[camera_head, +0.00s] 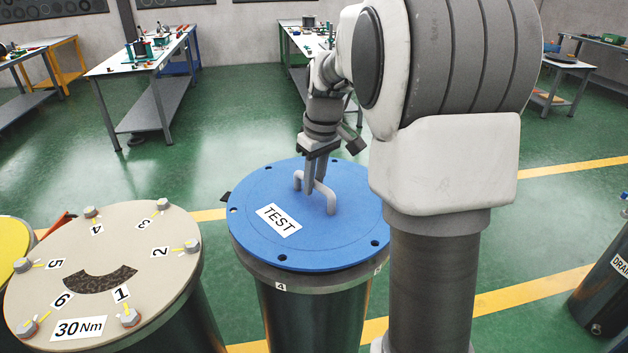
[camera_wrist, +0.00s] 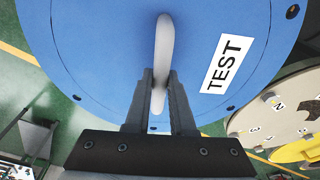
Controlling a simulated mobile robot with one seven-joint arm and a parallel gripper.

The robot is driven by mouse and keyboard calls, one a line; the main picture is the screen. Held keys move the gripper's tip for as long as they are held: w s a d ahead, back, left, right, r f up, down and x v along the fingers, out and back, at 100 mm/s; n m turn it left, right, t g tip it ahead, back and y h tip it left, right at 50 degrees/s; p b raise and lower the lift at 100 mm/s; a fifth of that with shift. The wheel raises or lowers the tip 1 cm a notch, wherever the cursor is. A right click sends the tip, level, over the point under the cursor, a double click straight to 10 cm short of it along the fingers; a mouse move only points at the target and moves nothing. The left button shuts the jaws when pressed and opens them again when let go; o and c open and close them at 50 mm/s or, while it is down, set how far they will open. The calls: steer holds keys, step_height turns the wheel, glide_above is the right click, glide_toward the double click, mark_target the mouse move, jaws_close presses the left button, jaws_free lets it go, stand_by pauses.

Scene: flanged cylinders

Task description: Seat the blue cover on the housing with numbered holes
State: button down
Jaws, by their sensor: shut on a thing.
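The blue cover (camera_head: 310,225) is a round disc with small holes near its rim, a white TEST label and a grey bar handle (camera_head: 332,203). It lies over the top of a dark cylindrical housing (camera_head: 310,315) with a grey flange, where a number 4 tag shows. The cover looks close to the flange; I cannot tell whether it touches or whether the holes line up. My gripper (camera_head: 314,188) is shut on the handle from above. In the wrist view the fingers (camera_wrist: 160,95) straddle the handle, and the cover (camera_wrist: 110,50) fills most of the picture.
At the left stands a cylinder with a beige numbered lid (camera_head: 120,250), bolts and a 30 Nm label. A yellow-topped cylinder (camera_head: 12,245) is at the far left edge. A dark DRAIN cylinder (camera_head: 602,295) is at the right. Workbenches (camera_head: 150,52) stand behind, with open green floor between.

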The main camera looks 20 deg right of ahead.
mark_target(314, 201)
steer(key=shift+f+b, duration=1.05)
steer(key=shift+f, duration=0.55)
stand_by(4.6)
steer(key=c, duration=0.8)
jaws_free()
steer(key=shift+o, duration=0.6)
steer(key=shift+s+f, duration=0.1)
steer(key=shift+f, duration=0.05)
steer(key=shift+s+d+r+p, duration=0.15)
steer(key=shift+r+p, duration=0.65)
steer(key=shift+r, duration=0.4)
steer(key=shift+s+r+p, duration=0.15)
steer(key=shift+r+p, duration=0.7)
steer(key=shift+r, duration=0.3)
steer(key=shift+s+d+r+p, duration=0.15)
steer(key=shift+r+p, duration=0.65)
steer(key=shift+r, duration=0.4)
